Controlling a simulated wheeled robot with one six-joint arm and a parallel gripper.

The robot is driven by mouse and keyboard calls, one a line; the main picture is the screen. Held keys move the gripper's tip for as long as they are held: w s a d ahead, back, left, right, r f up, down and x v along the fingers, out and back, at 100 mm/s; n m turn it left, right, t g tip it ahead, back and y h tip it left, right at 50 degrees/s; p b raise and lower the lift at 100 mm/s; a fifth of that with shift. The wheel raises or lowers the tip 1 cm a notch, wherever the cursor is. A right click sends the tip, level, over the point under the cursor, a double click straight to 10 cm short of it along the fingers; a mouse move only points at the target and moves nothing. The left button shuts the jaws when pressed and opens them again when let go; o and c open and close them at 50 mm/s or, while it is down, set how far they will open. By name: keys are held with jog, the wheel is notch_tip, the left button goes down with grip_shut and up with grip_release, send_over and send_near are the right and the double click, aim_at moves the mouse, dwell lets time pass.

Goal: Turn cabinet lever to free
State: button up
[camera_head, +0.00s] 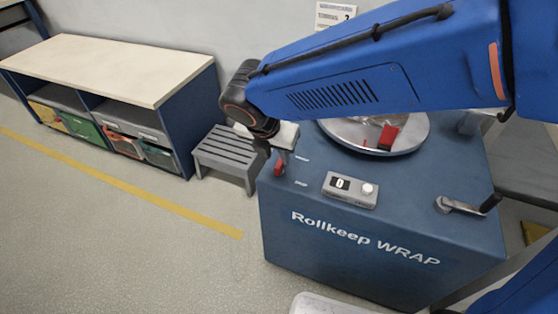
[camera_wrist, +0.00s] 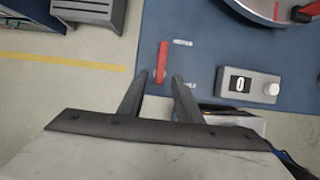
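The cabinet (camera_head: 370,248) is a blue block lettered "Rollkeep WRAP". Its red lever (camera_head: 279,168) is on the left part of its top. In the wrist view the lever (camera_wrist: 162,60) points up the picture, beside two small white labels too blurred to read. My gripper (camera_wrist: 160,76) is open, with its two dark fingers apart. The lower end of the lever shows between the fingertips in that view. I cannot tell whether the fingers touch it or are above it. In the head view my gripper is partly hidden by my arm.
A grey box with a "0" display and a white knob (camera_head: 351,190) sits right of the lever. A round turntable (camera_head: 405,135) carries a red item. A crank (camera_head: 468,204) is at the right. A grey slatted step stool (camera_head: 226,153) and a bench (camera_head: 105,66) stand left.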

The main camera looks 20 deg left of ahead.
aim_at(279, 163)
jog(key=shift+x, duration=2.55)
jog(key=shift+c, duration=0.3)
grip_shut()
